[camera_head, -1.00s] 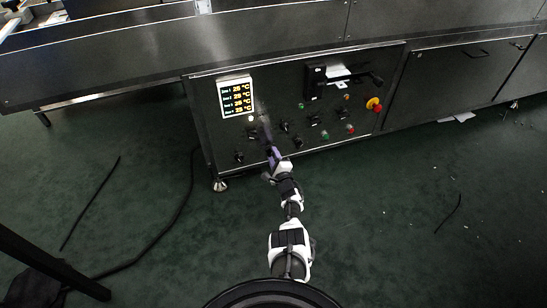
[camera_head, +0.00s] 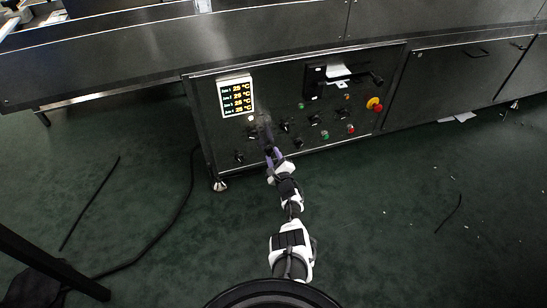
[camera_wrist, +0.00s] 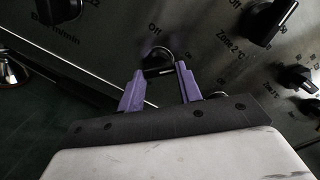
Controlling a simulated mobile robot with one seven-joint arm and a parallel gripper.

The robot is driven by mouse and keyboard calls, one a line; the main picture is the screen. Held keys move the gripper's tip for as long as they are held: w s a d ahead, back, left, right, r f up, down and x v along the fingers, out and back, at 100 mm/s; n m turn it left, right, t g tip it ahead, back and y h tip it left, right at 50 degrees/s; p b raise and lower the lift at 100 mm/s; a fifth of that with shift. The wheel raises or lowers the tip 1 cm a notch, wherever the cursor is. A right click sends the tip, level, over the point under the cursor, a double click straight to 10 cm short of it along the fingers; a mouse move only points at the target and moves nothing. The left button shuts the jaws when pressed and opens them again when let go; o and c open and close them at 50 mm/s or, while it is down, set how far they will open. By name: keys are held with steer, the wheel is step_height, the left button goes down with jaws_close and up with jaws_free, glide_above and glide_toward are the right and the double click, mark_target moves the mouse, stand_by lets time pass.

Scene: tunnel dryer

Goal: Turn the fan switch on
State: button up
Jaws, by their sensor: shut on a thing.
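A black rotary knob (camera_wrist: 157,60) sits on the dark control panel, between the purple fingers of my gripper (camera_wrist: 159,71) in the wrist view. The fingers are shut on it, one on each side. An "Off" mark shows above the knob. No name for this knob can be read, so I cannot tell from a label that it is the fan switch. In the head view my gripper (camera_head: 268,149) reaches the left part of the control panel (camera_head: 220,142), and the gripper and wrist hide the held knob.
Other black knobs stand close by, including one at the upper right (camera_wrist: 268,20) in the wrist view and one at lower left (camera_head: 238,157). A temperature display (camera_head: 236,96) is above left. A red emergency button (camera_head: 374,104) is at the right. A cable (camera_head: 165,225) lies on the floor.

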steer(key=o, duration=1)
steer(key=p+v, duration=0.9)
steer(key=v, duration=0.5)
steer(key=shift+p, duration=0.35)
